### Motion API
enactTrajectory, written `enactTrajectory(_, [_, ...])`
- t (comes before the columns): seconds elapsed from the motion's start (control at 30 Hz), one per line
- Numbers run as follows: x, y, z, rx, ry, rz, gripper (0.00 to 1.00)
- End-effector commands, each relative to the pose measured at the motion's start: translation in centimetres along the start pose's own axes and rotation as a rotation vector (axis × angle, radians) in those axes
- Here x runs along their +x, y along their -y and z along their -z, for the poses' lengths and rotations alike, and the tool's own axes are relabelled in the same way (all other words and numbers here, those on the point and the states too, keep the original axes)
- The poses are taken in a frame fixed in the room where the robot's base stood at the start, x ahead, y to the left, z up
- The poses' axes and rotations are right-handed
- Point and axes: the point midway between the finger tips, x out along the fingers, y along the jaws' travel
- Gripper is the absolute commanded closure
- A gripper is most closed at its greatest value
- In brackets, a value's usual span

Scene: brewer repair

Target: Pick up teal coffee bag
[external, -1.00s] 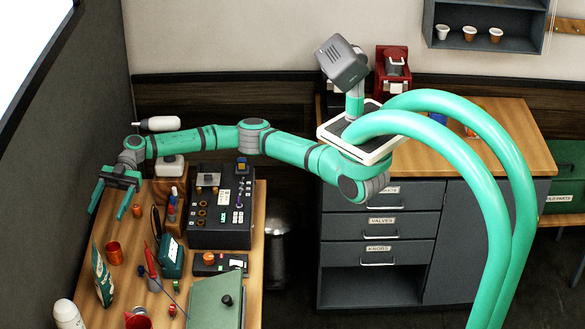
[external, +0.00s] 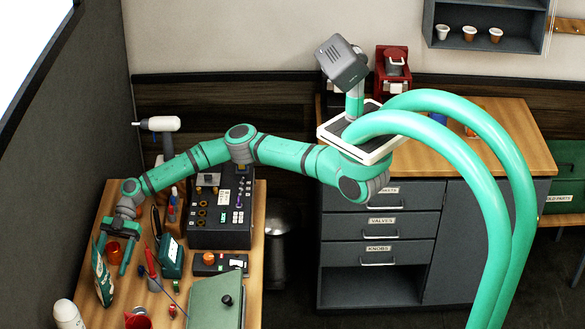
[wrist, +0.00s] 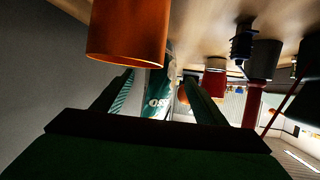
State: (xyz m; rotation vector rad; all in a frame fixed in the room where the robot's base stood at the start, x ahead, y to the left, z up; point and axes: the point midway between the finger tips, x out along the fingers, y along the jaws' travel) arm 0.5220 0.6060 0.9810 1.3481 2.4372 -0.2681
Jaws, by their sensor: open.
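The teal coffee bag (external: 101,277), teal with some white, stands near the left edge of the wooden bench. In the wrist view the bag (wrist: 157,92) appears beyond and between my two fingers, with white lettering on it. My gripper (external: 113,256) is open and low over the left side of the bench, just behind the bag in the external view. Its fingers also show in the wrist view (wrist: 157,78). I cannot tell whether they touch the bag. A copper cup (wrist: 128,28) hides part of the bag's upper area in the wrist view.
The copper cup (external: 113,248) stands close to my fingers. A red-and-dark tool (external: 151,268), a dark teal box (external: 172,258) and a grey control unit (external: 220,235) lie to the right. A white bottle (external: 67,315) stands in front. A dark wall is close on the left.

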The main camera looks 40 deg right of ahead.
Motion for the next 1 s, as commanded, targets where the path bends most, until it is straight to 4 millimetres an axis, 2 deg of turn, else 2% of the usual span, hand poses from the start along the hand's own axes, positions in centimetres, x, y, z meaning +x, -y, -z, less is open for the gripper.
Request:
enactTrajectory(0.4, [4.8, 0.3, 0.3, 0.001, 0.0, 0.0, 0.35])
enactTrajectory(0.63, [5.0, 0.3, 0.3, 0.0, 0.0, 0.0, 0.35])
enactTrajectory(0.67, [5.0, 0.3, 0.3, 0.0, 0.0, 0.0, 0.37])
enactTrajectory(0.87, [5.0, 0.3, 0.3, 0.0, 0.0, 0.0, 0.85])
enactTrajectory(0.93, [5.0, 0.3, 0.4, 0.0, -0.001, -0.001, 0.86])
enactTrajectory(1.0, [5.0, 0.3, 0.4, 0.0, -0.001, -0.001, 0.97])
